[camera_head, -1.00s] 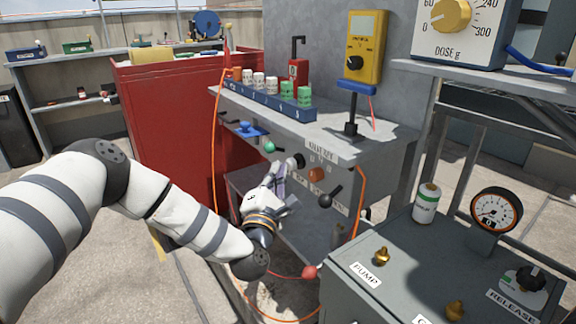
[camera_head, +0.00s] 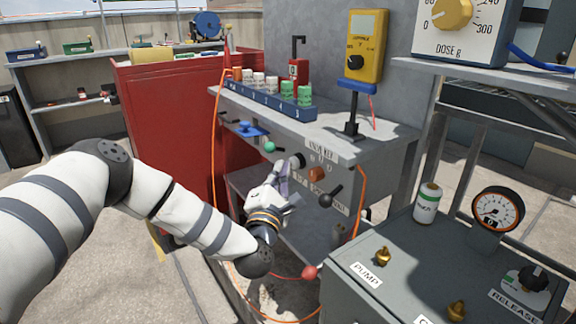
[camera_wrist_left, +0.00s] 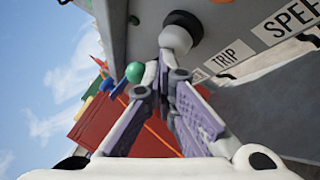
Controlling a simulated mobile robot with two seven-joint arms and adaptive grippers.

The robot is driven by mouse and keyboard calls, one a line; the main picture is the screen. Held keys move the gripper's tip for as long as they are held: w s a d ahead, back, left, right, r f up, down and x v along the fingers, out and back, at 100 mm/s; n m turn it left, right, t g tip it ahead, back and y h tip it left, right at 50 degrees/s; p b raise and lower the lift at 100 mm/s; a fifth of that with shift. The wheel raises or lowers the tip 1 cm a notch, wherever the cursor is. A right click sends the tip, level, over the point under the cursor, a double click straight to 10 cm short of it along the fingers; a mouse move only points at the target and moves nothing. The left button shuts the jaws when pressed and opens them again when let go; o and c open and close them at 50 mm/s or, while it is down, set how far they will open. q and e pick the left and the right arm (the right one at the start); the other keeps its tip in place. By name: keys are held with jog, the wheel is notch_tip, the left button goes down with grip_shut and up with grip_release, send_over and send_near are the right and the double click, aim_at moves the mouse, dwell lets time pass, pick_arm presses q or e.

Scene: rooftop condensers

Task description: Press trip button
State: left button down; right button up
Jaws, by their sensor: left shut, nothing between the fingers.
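A pale round button with a black collar (camera_wrist_left: 182,32) sticks out of the grey panel in the left wrist view; a TRIP label (camera_wrist_left: 233,53) is beside it. In the head view the button (camera_head: 298,160) is on the bench front, left of an orange knob (camera_head: 316,174). My left gripper (camera_head: 286,169) is shut and empty, its fingertips right at the button. In the left wrist view the fingertips (camera_wrist_left: 166,62) overlap the button's near edge; I cannot tell whether they touch it. My right gripper is not in view.
A green knob (camera_head: 269,147) and a blue handle (camera_head: 246,129) are left of the button. A black-knobbed lever (camera_head: 330,196) is to its right. An orange cable (camera_head: 361,200) hangs nearby. A grey pump box (camera_head: 410,265) stands at front right.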

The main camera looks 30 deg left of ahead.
pick_arm(q)
jog(key=s+a+p, duration=0.2)
jog(key=s+p, duration=0.1)
jog(key=s, duration=0.3)
jog(key=shift+s+a+p, duration=0.25)
jog(key=shift+p, duration=0.05)
dwell(0.3)
dwell(0.5)
